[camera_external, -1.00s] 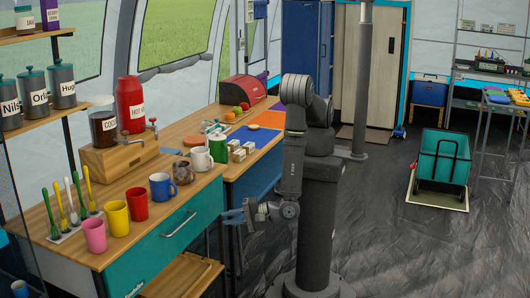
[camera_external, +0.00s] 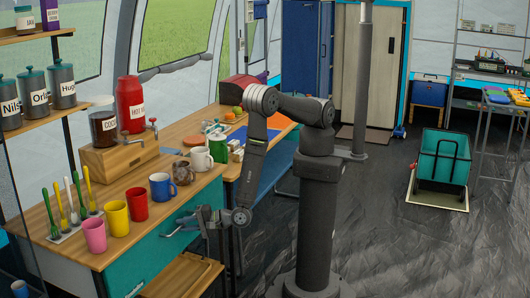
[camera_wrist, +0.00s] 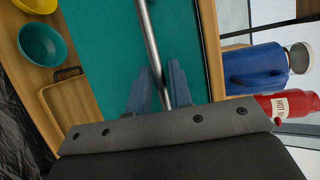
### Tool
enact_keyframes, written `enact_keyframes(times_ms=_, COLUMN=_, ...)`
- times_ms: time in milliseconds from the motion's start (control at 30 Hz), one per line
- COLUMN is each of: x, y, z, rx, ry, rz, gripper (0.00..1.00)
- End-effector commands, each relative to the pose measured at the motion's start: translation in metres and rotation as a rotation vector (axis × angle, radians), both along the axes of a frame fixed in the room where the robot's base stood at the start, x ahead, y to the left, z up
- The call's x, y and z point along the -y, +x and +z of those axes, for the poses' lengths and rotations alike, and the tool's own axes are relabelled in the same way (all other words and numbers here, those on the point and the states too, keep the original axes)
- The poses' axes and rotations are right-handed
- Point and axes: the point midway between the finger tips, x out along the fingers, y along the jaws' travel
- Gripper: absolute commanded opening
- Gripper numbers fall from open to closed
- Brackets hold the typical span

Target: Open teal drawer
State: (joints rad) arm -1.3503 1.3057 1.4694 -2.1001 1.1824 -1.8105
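The teal drawer (camera_external: 140,262) is in the front of the wooden counter in the external view, and its front looks flush. Its metal bar handle (camera_external: 176,225) runs along the upper front. My gripper (camera_external: 192,222) is at the right end of the handle in the external view. In the wrist view the teal front (camera_wrist: 110,45) fills the middle and the handle (camera_wrist: 149,37) passes between the two blue fingers of my gripper (camera_wrist: 159,80). The fingers are apart, one on each side of the bar; firm contact is not visible.
Mugs, including a blue mug (camera_external: 162,187) and a red mug (camera_external: 137,203), stand on the counter (camera_external: 75,240) above the drawer. A wooden shelf (camera_external: 185,275) with a tray is below it. The floor (camera_external: 400,250) in front is mostly clear.

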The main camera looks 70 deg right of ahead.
Motion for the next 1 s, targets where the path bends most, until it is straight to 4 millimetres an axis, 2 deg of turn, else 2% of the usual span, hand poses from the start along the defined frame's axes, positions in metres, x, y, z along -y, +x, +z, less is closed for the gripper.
enact_keyframes(times_ms=100, x=-0.002, y=0.006, z=-0.002, rx=0.0, ry=0.0, rz=-0.001, gripper=0.19)
enact_keyframes(times_ms=367, x=-0.003, y=0.007, z=-0.002, rx=0.0, ry=0.0, rz=0.0, gripper=0.19)
enact_keyframes(times_ms=400, x=-0.003, y=0.007, z=-0.002, rx=0.0, ry=0.0, rz=0.0, gripper=0.17)
enact_keyframes(times_ms=500, x=-0.003, y=0.007, z=-0.002, rx=0.0, ry=0.0, rz=0.0, gripper=0.0)
enact_keyframes(times_ms=833, x=-0.003, y=0.004, z=-0.002, rx=0.0, ry=-0.001, rz=0.0, gripper=0.0)
enact_keyframes(times_ms=1000, x=-0.003, y=-0.014, z=-0.002, rx=0.0, ry=-0.002, rz=0.003, gripper=0.0)
